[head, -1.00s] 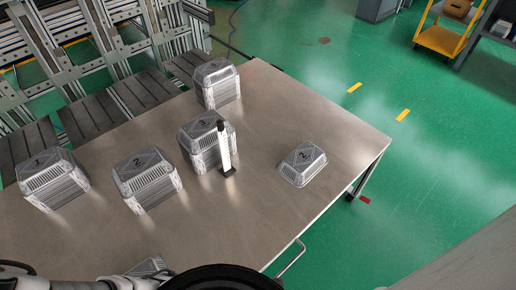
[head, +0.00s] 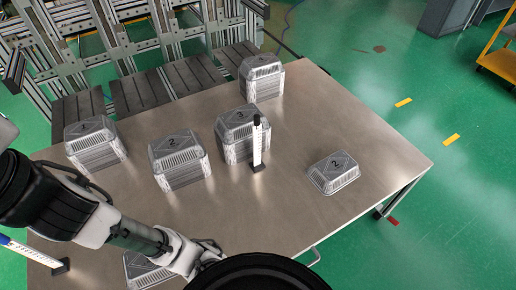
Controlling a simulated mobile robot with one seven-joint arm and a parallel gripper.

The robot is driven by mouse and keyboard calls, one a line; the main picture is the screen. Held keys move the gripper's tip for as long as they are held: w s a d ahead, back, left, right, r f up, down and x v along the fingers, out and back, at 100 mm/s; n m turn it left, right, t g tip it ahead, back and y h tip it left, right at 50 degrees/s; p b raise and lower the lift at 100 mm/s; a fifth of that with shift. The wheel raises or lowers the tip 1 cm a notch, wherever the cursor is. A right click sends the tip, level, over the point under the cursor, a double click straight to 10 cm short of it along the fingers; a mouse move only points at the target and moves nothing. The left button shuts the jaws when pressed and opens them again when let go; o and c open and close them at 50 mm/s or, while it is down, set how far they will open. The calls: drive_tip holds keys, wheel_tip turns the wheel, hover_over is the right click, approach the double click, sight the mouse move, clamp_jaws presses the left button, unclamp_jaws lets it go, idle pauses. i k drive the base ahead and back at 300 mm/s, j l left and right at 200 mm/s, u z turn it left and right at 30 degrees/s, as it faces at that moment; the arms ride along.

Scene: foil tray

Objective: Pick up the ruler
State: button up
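A white strip with a blue end and dark marks, which looks like the ruler (head: 20,250), shows at the lower left edge of the head view. Its lower end meets a small black base (head: 60,267) on the table; its other end is cut off by the frame. It seems to stand up from the base, leaning left in the picture. My arm passes above and to the right of it in the picture. My gripper's fingers cannot be made out in the head view.
Stacks of foil trays (head: 95,145) stand on the metal table (head: 300,215). A single foil tray (head: 335,173) lies at right, another (head: 145,272) partly behind my arm. A white stick with a black top (head: 257,148) stands before a stack.

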sight(257, 164)
drive_tip(key=l+u, duration=0.1)
drive_tip(key=u, duration=0.75)
drive_tip(key=l+u, duration=0.8)
drive_tip(key=k+l+u, duration=0.2)
drive_tip(key=l, duration=0.2)
drive_tip(key=k+l+u, duration=0.2)
drive_tip(key=l, duration=0.2)
drive_tip(key=k+l, duration=0.15)
drive_tip(key=l, duration=0.2)
drive_tip(key=k+l, duration=0.15)
drive_tip(key=l, duration=0.2)
drive_tip(key=k+l, duration=0.15)
drive_tip(key=l, duration=0.2)
drive_tip(key=i+u, duration=0.05)
